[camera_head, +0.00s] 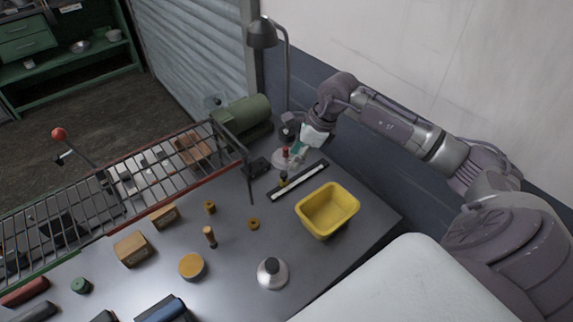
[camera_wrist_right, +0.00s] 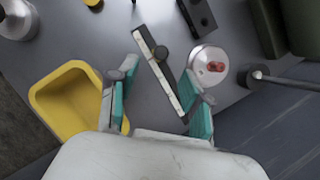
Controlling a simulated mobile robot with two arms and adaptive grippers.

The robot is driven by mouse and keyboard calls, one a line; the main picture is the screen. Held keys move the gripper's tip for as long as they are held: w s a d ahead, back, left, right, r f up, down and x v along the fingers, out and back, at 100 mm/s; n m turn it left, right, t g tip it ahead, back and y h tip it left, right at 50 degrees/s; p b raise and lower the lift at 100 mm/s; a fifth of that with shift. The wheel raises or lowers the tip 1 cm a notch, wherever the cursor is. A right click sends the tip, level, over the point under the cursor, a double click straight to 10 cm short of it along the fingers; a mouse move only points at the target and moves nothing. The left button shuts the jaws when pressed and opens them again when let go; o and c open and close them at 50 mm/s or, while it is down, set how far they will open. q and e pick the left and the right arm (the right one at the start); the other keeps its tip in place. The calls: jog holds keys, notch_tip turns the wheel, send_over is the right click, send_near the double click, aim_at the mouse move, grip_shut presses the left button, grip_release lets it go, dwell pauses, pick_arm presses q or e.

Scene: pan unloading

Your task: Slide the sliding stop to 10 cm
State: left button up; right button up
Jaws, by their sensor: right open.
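The ruler rail (camera_head: 310,174) is a black strip with a white scale, lying slantwise on the grey bench. The sliding stop (camera_head: 283,180) is a small dark knob near the rail's left end. In the right wrist view, the rail (camera_wrist_right: 150,68) runs between my fingers, with the stop (camera_wrist_right: 161,54) nearer its upper end. My right gripper (camera_head: 296,151) is open, with teal finger pads and nothing between them. In the right wrist view, the gripper (camera_wrist_right: 160,76) spans the rail, and the stop appears beyond the fingertips. The scale numbers are too small to read. My left gripper is not in view.
A yellow bin (camera_head: 327,210) stands right of the rail. A round metal base with a red knob (camera_wrist_right: 215,67) sits close beside my right finger. A lamp (camera_head: 264,35) and green motor (camera_head: 241,116) stand behind. Wood blocks, discs and a wire rack (camera_head: 125,180) fill the left.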

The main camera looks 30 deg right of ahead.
aim_at(284, 174)
jog(key=p+x, duration=0.1)
jog(key=x, duration=0.4)
jog(key=shift+w+a+f, duration=0.15)
jog(key=shift+w+f, duration=0.05)
jog(key=shift+f, duration=0.15)
jog(key=shift+a+f, duration=0.1)
jog(key=shift+f, duration=0.1)
jog(key=shift+f+p, duration=0.2)
jog(key=shift+p, duration=0.1)
jog(key=shift+w, duration=0.1)
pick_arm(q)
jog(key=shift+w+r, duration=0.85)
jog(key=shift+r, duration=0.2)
pick_arm(e)
grip_shut()
